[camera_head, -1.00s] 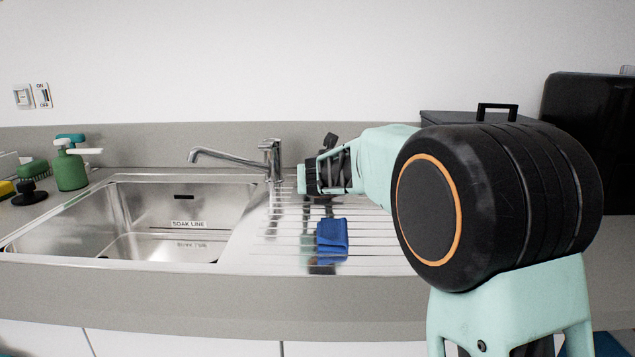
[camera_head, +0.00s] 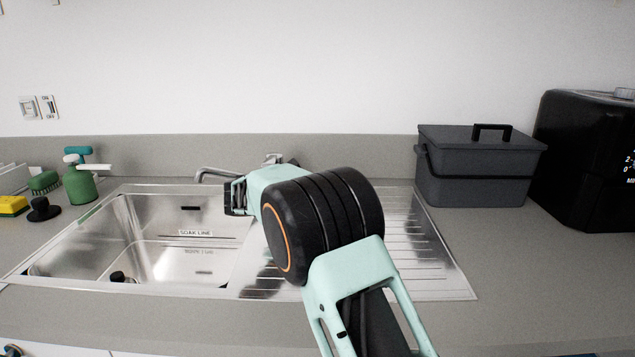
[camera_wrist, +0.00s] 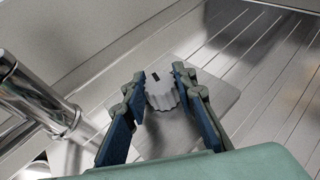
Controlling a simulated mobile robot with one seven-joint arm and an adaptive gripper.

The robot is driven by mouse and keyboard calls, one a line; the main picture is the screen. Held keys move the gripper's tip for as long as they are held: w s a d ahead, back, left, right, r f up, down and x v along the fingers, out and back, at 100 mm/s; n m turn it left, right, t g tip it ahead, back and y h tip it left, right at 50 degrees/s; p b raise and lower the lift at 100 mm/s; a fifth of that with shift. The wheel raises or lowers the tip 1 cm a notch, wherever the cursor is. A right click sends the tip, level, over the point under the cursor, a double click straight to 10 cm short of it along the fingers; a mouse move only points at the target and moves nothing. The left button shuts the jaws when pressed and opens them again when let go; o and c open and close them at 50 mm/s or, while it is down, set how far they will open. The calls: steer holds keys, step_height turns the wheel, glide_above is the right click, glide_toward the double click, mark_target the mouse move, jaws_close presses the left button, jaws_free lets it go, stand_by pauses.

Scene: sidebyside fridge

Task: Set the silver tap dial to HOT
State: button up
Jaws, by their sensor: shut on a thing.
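The silver tap dial (camera_wrist: 163,94) is a small ridged knob with a dark mark on its face, on a flat plate beside the chrome tap (camera_wrist: 45,100) in the wrist view. My gripper (camera_wrist: 160,76) has a finger on each side of the dial and is shut on it. No HOT or COLD lettering can be read. In the head view, my gripper (camera_head: 234,198) is at the right edge of the sink, in front of the tap (camera_head: 212,173). My arm hides the dial and part of the tap there.
The sink basin (camera_head: 150,262) lies left of my gripper, and the ribbed drainboard (camera_head: 425,255) lies right of it. A green spray bottle (camera_head: 79,186) stands at the left. A grey lidded box (camera_head: 475,180) and a black appliance (camera_head: 580,165) stand at the right.

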steer(key=shift+r+m+g+h+p, duration=0.2)
steer(key=shift+m+g+h+p, duration=1.3)
steer(key=shift+p, duration=2.15)
steer(key=shift+f+m+g+p, duration=0.25)
steer(key=shift+m+p, duration=0.35)
steer(key=shift+p, duration=0.4)
steer(key=o, duration=1.2)
steer(key=v, duration=1.2)
steer(key=shift+w+a, duration=0.1)
steer(key=shift+a, duration=0.05)
